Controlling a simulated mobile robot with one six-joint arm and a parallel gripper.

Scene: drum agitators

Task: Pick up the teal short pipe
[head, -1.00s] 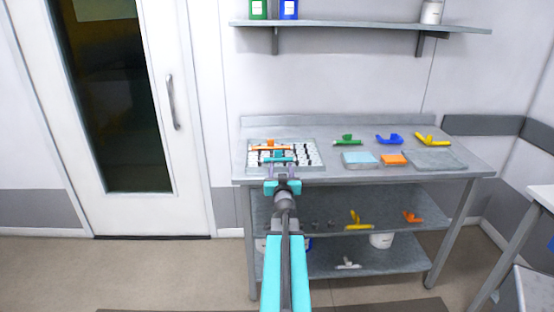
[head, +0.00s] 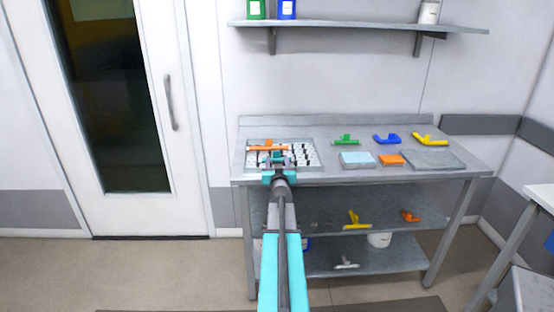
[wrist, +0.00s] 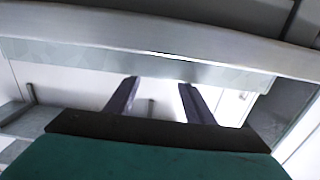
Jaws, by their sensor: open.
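The teal short pipe (head: 271,158) is a small teal shape at the left of the table, over the white pegged tray, just below an orange pipe (head: 267,147) in the head view. My gripper (head: 278,166) is at the table's front left and partly covers it, so its exact shape and its gap to the fingers cannot be told. In the wrist view my gripper (wrist: 155,84) has its two dark fingers apart with nothing between them. The teal pipe does not show in the wrist view.
The pegged tray (head: 308,143) lies on the metal table (head: 330,177). A lower shelf (head: 315,212) holds more parts.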

